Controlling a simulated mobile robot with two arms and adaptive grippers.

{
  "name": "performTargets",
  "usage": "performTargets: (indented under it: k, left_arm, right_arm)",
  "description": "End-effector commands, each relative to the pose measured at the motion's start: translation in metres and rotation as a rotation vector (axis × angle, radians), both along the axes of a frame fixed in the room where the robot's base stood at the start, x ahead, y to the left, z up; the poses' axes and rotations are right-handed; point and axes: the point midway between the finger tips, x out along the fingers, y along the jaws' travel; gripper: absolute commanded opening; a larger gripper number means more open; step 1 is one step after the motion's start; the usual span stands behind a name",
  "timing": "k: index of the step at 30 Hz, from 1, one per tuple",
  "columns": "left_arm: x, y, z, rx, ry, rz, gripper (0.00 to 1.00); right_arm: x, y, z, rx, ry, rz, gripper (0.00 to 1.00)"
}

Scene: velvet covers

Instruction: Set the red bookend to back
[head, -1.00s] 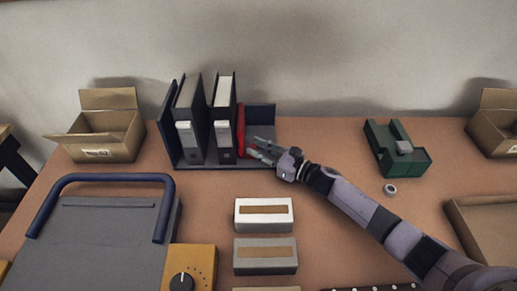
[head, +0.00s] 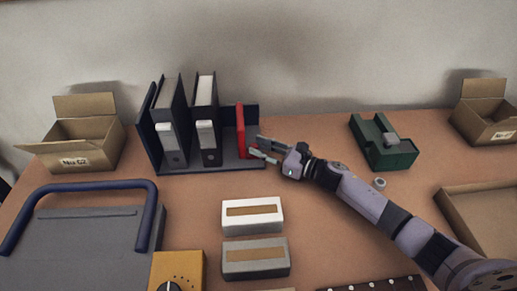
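The red bookend (head: 241,130) stands upright in the dark blue book rack (head: 222,165), to the right of two black binders (head: 205,120). A gap shows between it and the nearer binder. My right gripper (head: 256,147) reaches in from the right, at the bookend's lower right side. Its fingers stand a little apart, and a red part of the bookend shows at the fingertips. It appears shut on the bookend, though the contact is small in the picture. My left gripper is out of view.
A green device (head: 384,143) and a small grey ring (head: 380,183) lie right of the rack. Open cardboard boxes (head: 82,143) stand at both sides. White and grey blocks (head: 253,214) lie in front.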

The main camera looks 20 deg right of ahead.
Motion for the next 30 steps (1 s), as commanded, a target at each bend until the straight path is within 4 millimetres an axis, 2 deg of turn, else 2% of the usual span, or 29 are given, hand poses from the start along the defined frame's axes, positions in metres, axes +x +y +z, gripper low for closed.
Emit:
performTargets:
  k: [7,17,20,30]
  left_arm:
    - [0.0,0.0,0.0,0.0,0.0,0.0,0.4]
    - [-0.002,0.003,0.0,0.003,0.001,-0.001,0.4]
    - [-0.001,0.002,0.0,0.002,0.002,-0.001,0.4]
    - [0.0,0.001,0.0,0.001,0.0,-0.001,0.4]
  right_arm:
    - [0.0,0.0,0.0,-0.001,-0.001,-0.001,0.43]
    - [0.0,0.0,0.004,0.0,-0.003,0.001,0.43]
    - [0.001,0.0,0.015,-0.003,-0.006,0.001,0.43]
    - [0.0,0.0,0.079,-0.004,-0.005,0.001,0.43]
